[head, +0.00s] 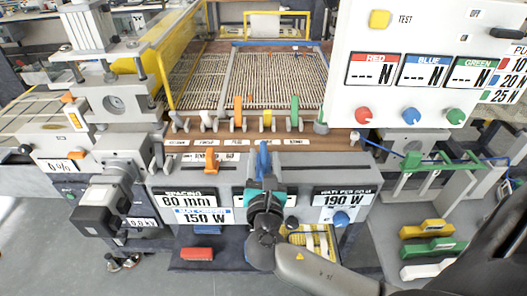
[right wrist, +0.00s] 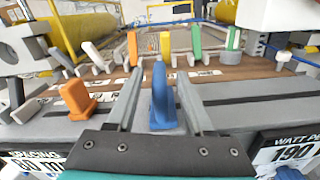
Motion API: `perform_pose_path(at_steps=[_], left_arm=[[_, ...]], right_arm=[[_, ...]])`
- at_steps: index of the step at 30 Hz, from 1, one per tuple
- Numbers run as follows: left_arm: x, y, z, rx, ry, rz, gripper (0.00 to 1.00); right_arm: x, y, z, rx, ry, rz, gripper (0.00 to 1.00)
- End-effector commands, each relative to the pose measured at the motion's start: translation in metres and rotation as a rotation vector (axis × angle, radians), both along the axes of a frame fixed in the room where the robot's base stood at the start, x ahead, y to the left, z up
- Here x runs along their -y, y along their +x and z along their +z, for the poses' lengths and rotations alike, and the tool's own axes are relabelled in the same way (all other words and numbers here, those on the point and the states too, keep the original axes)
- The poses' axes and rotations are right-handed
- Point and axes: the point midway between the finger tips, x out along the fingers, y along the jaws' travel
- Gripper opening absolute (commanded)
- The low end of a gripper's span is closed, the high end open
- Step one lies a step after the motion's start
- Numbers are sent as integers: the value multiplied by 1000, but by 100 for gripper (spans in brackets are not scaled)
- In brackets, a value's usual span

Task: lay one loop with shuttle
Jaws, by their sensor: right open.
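A blue upright piece (head: 263,158), which looks like a shuttle, stands on the grey front ledge of the machine. In the right wrist view the blue piece (right wrist: 160,100) is between the two fingers of my right gripper (right wrist: 161,75). The fingers are apart, with a gap on each side of it. In the head view my right gripper (head: 263,172) reaches up to it from below. An orange piece (head: 211,160) stands on the ledge to its left. The mesh bed (head: 275,80) with rows of pale strands lies behind. My left gripper is not in view.
A row of coloured and grey levers (head: 238,112) stands behind the ledge. A control panel (head: 420,60) is at the right. A blue cable (head: 375,145) runs to a green rack (head: 440,170). Yellow, green and white blocks (head: 427,248) lie at lower right.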

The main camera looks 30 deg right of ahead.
Motion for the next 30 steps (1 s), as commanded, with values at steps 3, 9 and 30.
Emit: perform_pose_path(at_steps=[3, 9, 30], left_arm=[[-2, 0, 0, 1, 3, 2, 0], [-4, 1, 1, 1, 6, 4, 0], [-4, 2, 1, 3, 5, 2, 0]], right_arm=[[7, 12, 0, 0, -1, 0, 52], [12, 20, 0, 0, 1, 0, 52], [11, 20, 0, 0, 1, 1, 0]])
